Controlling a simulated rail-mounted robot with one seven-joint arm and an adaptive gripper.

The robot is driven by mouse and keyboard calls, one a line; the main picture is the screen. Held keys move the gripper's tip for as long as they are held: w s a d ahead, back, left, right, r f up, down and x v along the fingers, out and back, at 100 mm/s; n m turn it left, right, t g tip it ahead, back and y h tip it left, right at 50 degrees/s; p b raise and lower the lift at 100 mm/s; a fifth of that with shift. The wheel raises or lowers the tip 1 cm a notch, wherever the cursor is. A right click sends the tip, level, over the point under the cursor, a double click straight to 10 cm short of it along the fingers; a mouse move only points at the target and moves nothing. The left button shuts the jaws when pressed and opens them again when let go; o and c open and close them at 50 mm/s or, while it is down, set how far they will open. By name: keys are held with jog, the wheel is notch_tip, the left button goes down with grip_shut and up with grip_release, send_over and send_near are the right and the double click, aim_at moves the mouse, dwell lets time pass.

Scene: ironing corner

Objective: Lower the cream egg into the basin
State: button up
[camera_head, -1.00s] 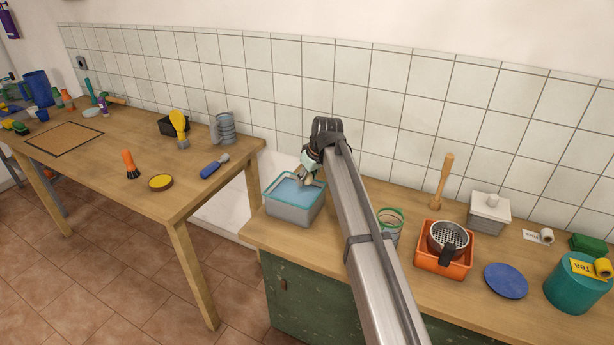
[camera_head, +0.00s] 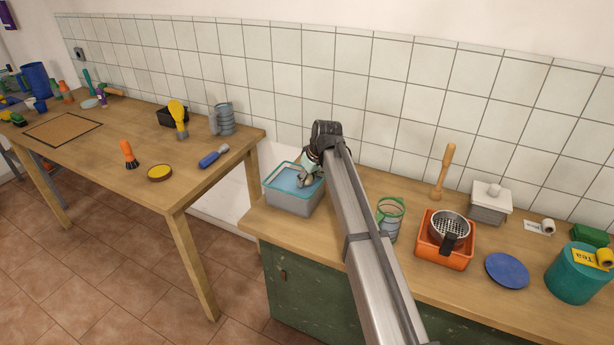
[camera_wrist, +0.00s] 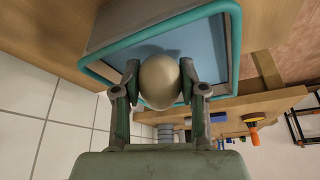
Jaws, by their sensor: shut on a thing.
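The cream egg (camera_wrist: 160,82) sits between the two fingertips of my gripper (camera_wrist: 161,76) in the wrist view, and the fingers are shut on it from both sides. The basin (camera_head: 293,200) is a grey tub with a teal rim and a blue inside, standing at the left end of the green-fronted counter.
A glass jar with a green rim (camera_head: 390,218) and an orange tub (camera_head: 445,258) with a strainer stand right of my arm. A tiled wall (camera_head: 400,100) is close behind the basin. A wooden table (camera_head: 110,170) with tools stands to the left.

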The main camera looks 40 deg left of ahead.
jog(key=shift+f+b, duration=0.35)
jog(key=shift+f, duration=1.05)
jog(key=shift+f, duration=0.7)
dwell(0.3)
jog(key=o, duration=0.7)
jog(key=shift+r, duration=0.1)
